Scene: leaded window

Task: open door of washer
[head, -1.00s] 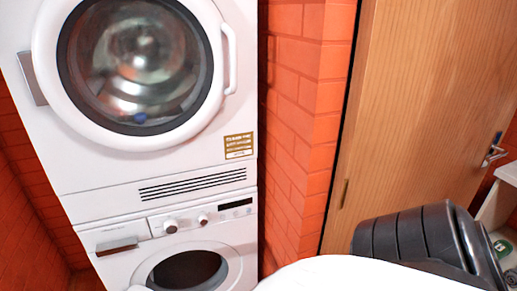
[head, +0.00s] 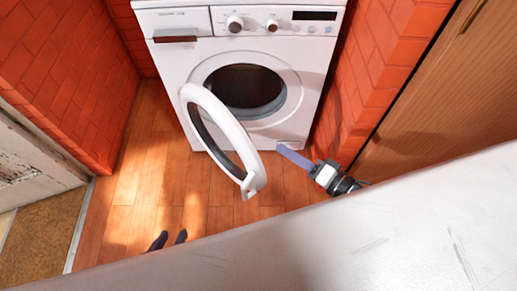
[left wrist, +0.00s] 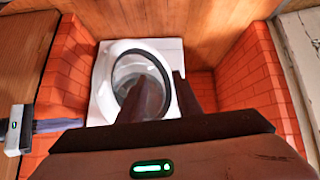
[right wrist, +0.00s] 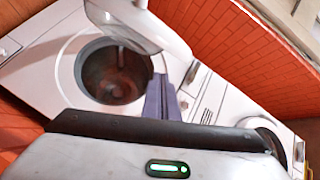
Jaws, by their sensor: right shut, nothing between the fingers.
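The white washer (head: 170,65) stands against the back with its round opening dark and uncovered. Its ring-shaped door (head: 228,130) is swung wide open to the left, toward me, with the handle (head: 253,183) on its free edge. My right gripper (head: 283,149) is shut and empty, right of the door and in front of the washer. In the right wrist view, its fingers (right wrist: 163,100) lie just below the door (right wrist: 140,22), beside the opening. My left gripper (head: 169,238) is open and empty at the bottom of the head view. The left wrist view shows the door beyond its fingers (left wrist: 172,95).
Orange brick walls (head: 55,80) flank the washer closely. A wooden door (head: 435,105) is at the right, and a pale door (head: 35,165) with a brown mat (head: 45,235) at the left. The wood floor (head: 150,185) left of the washer door is clear.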

